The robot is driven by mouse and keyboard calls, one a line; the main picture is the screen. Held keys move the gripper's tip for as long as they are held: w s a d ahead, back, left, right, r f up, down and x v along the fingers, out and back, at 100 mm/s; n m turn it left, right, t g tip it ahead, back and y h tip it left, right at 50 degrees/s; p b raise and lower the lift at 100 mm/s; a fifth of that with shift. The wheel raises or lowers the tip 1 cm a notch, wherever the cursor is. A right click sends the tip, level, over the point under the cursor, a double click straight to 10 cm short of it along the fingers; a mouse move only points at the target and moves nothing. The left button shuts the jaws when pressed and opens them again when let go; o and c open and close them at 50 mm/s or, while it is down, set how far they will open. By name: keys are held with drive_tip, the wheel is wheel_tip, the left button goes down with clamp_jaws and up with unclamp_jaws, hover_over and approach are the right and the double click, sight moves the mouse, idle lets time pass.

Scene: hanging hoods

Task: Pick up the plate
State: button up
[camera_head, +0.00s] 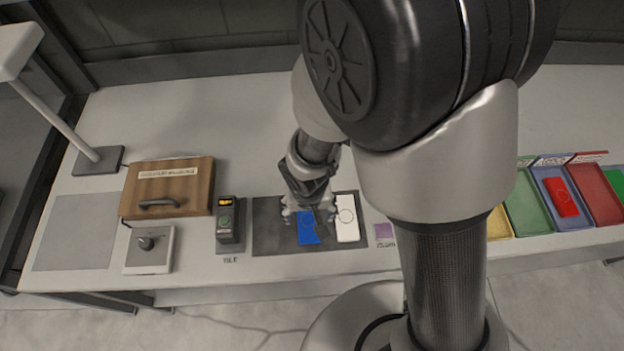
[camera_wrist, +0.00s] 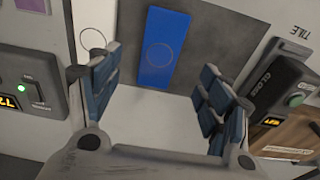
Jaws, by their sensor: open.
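A blue plate (camera_head: 308,232), flat and rectangular with a faint circle on it, lies on a dark mat (camera_head: 268,225). A white plate (camera_head: 347,220) lies on the mat just right of it. My gripper (camera_head: 308,210) is over the mat, above the blue plate, and covers part of it. In the wrist view, my gripper (camera_wrist: 160,115) is open and empty. The blue plate (camera_wrist: 160,48) shows between and beyond the fingertips there, and the white plate (camera_wrist: 92,38) is partly behind the left finger.
A black device (camera_head: 229,225) labelled TILE stands left of the mat. Further left are a wooden box (camera_head: 168,190) with a handle, a grey knob unit (camera_head: 150,252) and a lamp (camera_head: 95,160). A small purple square (camera_head: 384,231) lies right of the mat. Coloured trays (camera_head: 527,207) stand at right.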

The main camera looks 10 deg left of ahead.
sight(308, 219)
drive_tip(key=f+b, duration=0.1)
drive_tip(key=f, duration=0.1)
drive_tip(key=w+f+b, duration=0.1)
drive_tip(key=f, duration=0.2)
drive_tip(key=f+b, duration=0.1)
drive_tip(key=f, duration=0.1)
drive_tip(key=shift+w+a+f+b, duration=0.15)
drive_tip(key=shift+f+b, duration=0.1)
drive_tip(key=shift+b, duration=0.15)
drive_tip(key=c, duration=1.2)
drive_tip(key=shift+r, duration=0.15)
drive_tip(key=shift+c, duration=0.2)
